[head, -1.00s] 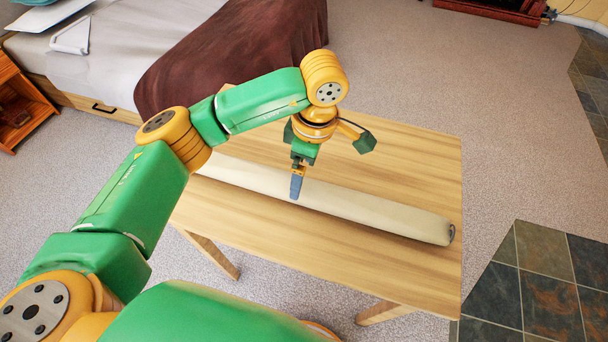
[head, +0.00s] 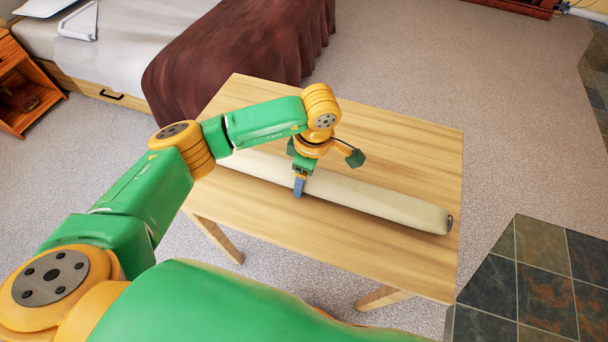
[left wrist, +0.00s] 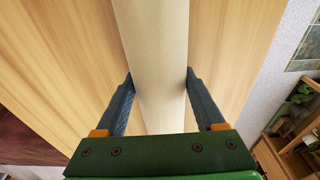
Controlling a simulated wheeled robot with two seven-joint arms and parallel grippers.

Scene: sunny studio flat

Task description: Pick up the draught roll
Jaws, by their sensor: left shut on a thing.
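The draught roll (head: 375,199) is a long cream roll lying across the wooden table (head: 400,140). Its grey end shows at the right, and part of its left length is hidden behind my arm. My left gripper (head: 300,187) is down over the roll, left of its middle. In the left wrist view the roll (left wrist: 155,50) runs between the two blue fingers of the left gripper (left wrist: 160,95), one on each side, shut on it. The roll appears to rest on the table. My right gripper is not in view.
A bed (head: 120,50) with a brown blanket (head: 240,55) stands behind the table at the left. A wooden nightstand (head: 22,88) is at the far left. Carpet (head: 420,60) is open behind and right of the table, with dark tiles (head: 545,280) at the lower right.

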